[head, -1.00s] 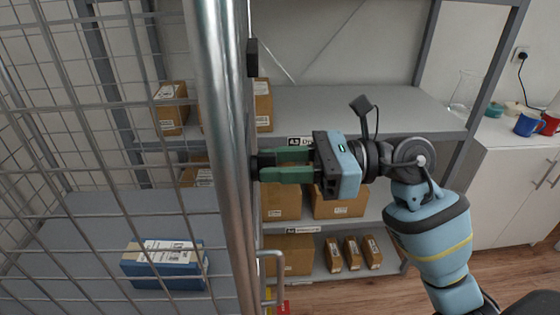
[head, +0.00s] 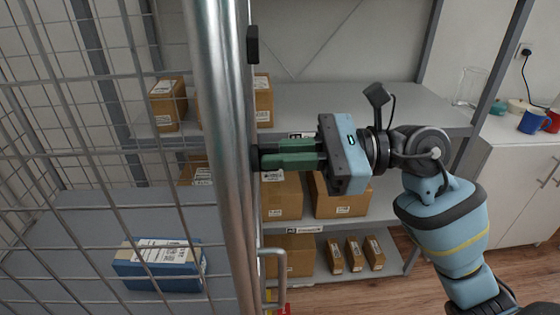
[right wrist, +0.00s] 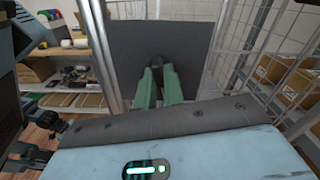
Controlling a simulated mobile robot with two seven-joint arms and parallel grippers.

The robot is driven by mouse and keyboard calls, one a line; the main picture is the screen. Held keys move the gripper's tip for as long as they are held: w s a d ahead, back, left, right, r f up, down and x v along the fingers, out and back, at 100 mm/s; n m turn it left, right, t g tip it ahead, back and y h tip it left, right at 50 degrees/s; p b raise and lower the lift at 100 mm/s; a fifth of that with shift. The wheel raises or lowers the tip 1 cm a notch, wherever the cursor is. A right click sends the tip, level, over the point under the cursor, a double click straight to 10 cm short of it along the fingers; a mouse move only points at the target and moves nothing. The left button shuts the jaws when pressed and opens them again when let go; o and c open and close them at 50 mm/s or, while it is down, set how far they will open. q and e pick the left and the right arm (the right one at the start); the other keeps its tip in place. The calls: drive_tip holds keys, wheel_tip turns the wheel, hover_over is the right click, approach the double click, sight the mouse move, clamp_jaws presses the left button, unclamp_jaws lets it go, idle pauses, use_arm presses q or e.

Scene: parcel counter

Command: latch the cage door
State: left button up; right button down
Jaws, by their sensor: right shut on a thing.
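The cage door is a wire mesh panel (head: 115,130) with a thick, shiny metal post (head: 225,150) along its right edge. My right gripper (head: 262,157) reaches in from the right, level, with its green fingers closed against a small dark part at the post's edge. That part is mostly hidden between the fingertips and the post. In the right wrist view, the green fingers (right wrist: 164,84) point at a dark flat panel (right wrist: 165,40) beside a metal post. A black stub (head: 252,44) and a bent metal handle (head: 272,275) also sit along the post.
Behind the door, a grey shelf rack (head: 370,112) holds several brown boxes. A blue parcel (head: 158,265) lies on a grey surface behind the mesh. A white cabinet (head: 510,175) with mugs stands at the right. Wooden floor shows at the lower right.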

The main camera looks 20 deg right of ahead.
use_arm(q)
wheel_tip(320, 180, down, 13)
drive_tip(key=a+b, duration=0.1)
drive_tip(key=b, duration=1.3)
drive_tip(key=shift+g+b, duration=0.3)
use_arm(e)
drive_tip(key=shift+s+f+n, duration=0.1)
drive_tip(key=shift+f+n, duration=0.05)
drive_tip(key=shift+n, duration=3.7)
drive_tip(key=shift+s+f+n, duration=0.1)
drive_tip(key=shift+n, duration=3.75)
drive_tip(key=c, duration=1.6)
unclamp_jaws()
use_arm(q)
drive_tip(key=shift+w+r, duration=0.1)
drive_tip(key=shift+w, duration=0.15)
use_arm(e)
drive_tip(key=shift+o, duration=0.5)
use_arm(q)
drive_tip(key=shift+w, duration=0.15)
